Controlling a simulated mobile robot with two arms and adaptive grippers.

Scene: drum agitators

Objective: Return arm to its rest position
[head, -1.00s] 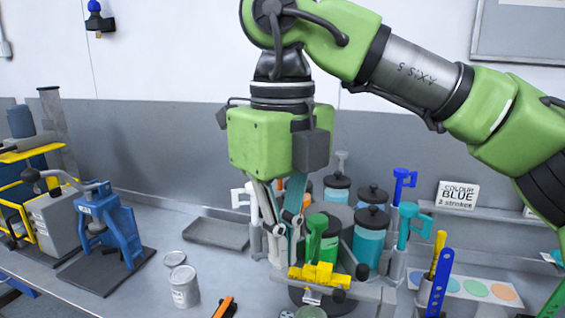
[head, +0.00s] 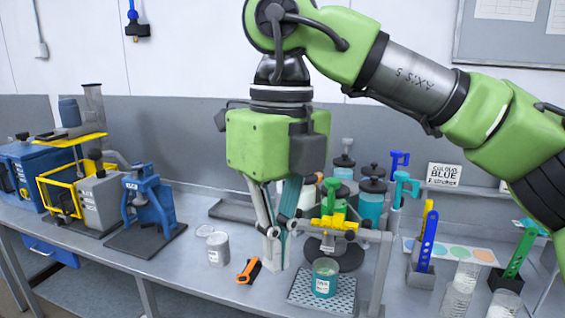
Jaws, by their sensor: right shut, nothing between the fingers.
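My right arm comes in from the right, with a green wrist and green gripper body. My right gripper (head: 273,232) points down in the middle of the head view, shut and empty. Its fingers are in front of the left side of the carousel stand with the yellow bar (head: 335,223) and dark-lidded canisters (head: 371,202). Whether the fingertips touch the stand I cannot tell. The gripper body and fingers hide part of the stand's left side. My left gripper is not in view.
A teal-filled cup (head: 324,285) stands on a perforated tray at the bench front. A blue press (head: 152,206) stands further left. Racks and clear beakers (head: 463,284) are at the right.

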